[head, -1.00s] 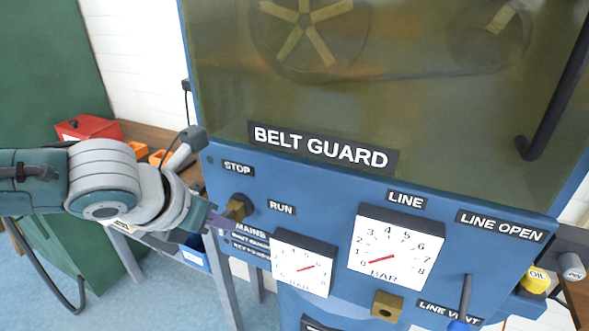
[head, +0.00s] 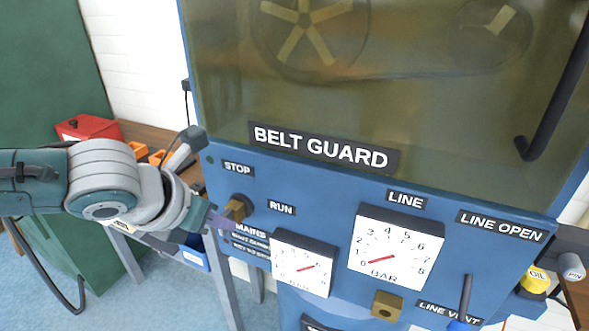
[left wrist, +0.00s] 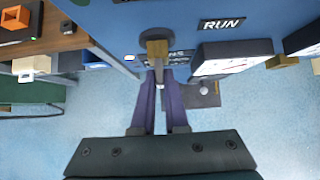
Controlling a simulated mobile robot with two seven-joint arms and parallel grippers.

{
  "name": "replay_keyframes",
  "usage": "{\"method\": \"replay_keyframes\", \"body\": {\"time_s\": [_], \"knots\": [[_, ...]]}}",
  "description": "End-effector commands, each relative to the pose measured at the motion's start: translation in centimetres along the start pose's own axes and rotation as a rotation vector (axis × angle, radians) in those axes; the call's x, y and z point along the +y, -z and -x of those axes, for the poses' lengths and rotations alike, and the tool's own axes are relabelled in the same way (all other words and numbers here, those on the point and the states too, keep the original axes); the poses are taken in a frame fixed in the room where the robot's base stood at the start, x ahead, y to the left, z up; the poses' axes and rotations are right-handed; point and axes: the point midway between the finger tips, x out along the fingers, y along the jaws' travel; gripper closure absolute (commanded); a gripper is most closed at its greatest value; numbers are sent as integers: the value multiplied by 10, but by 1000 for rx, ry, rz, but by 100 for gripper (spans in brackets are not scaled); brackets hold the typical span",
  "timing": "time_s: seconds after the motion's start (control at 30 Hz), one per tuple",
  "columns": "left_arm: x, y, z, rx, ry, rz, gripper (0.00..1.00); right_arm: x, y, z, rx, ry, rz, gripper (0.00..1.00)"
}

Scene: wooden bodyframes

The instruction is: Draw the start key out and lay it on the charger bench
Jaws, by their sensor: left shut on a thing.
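The brass start key (head: 238,209) sits at the round switch between the STOP and RUN labels on the blue machine panel. My left gripper (head: 226,219) comes in from the left, with its purple fingers at the key. In the left wrist view the fingers (left wrist: 162,72) are shut on the brass key (left wrist: 157,48), whose far end meets the panel. How deep the key sits is hidden. A wooden-topped bench (head: 150,138) stands behind my left arm; it also shows in the left wrist view (left wrist: 62,42). My right gripper is not in view.
Two gauges (head: 303,264) (head: 396,250) stick out from the panel right of the key. A red box (head: 88,128) and orange holders (head: 157,157) stand on the bench. The belt guard (head: 380,80) is above. Open floor lies below left.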

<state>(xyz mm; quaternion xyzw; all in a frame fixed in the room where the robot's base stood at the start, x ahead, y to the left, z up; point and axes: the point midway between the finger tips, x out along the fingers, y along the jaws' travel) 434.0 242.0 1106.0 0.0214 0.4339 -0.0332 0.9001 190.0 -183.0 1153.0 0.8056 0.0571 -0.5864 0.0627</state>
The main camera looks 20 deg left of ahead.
Motion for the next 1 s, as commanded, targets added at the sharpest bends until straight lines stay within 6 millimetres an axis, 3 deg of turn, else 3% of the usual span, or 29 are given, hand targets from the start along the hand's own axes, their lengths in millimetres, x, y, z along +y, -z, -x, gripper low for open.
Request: {"method": "replay_keyframes", "body": {"time_s": [1.0], "knots": [[0,8,8,0,0,-1,100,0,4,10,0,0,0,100]]}}
